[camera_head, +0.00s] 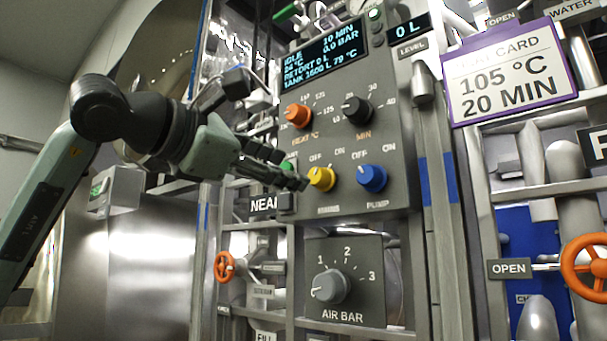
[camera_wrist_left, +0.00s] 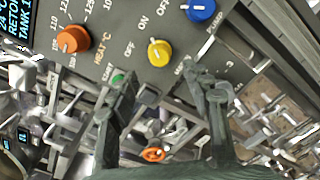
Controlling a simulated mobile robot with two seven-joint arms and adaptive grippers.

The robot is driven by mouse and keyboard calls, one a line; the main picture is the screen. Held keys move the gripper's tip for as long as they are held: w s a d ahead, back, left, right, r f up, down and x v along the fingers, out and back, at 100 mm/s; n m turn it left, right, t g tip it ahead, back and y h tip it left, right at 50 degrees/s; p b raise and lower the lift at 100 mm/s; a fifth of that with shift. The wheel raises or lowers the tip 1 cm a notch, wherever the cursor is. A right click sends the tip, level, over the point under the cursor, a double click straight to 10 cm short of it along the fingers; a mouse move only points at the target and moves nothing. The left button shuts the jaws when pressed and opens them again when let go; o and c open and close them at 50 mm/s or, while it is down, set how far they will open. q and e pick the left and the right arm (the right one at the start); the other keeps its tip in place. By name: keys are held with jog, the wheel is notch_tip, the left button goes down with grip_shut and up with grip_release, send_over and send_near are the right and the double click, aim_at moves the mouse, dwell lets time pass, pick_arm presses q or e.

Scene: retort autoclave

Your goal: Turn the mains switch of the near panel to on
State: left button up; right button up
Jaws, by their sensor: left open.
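The mains switch is the yellow knob (camera_head: 321,178) on the grey near panel (camera_head: 395,130), with OFF at its upper left and ON at its upper right. In the left wrist view the yellow knob (camera_wrist_left: 159,53) has a pale mark that seems to point toward OFF. My left gripper (camera_head: 292,181) is just left of the yellow knob in the head view. In the left wrist view my left gripper (camera_wrist_left: 165,88) is open and empty, its two fingers spread below the knob. Whether a finger touches the knob I cannot tell. My right gripper is not in view.
The blue pump knob (camera_head: 372,178) is close on the right of the yellow one. An orange heat knob (camera_head: 298,115) and a black minutes knob (camera_head: 356,110) sit above. A grey air dial (camera_head: 331,286) is below. A green button (camera_wrist_left: 118,78) shows near one finger.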

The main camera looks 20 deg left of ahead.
pick_arm(q)
jog(key=v, duration=0.4)
jog(key=shift+o, duration=0.3)
dwell(3.5)
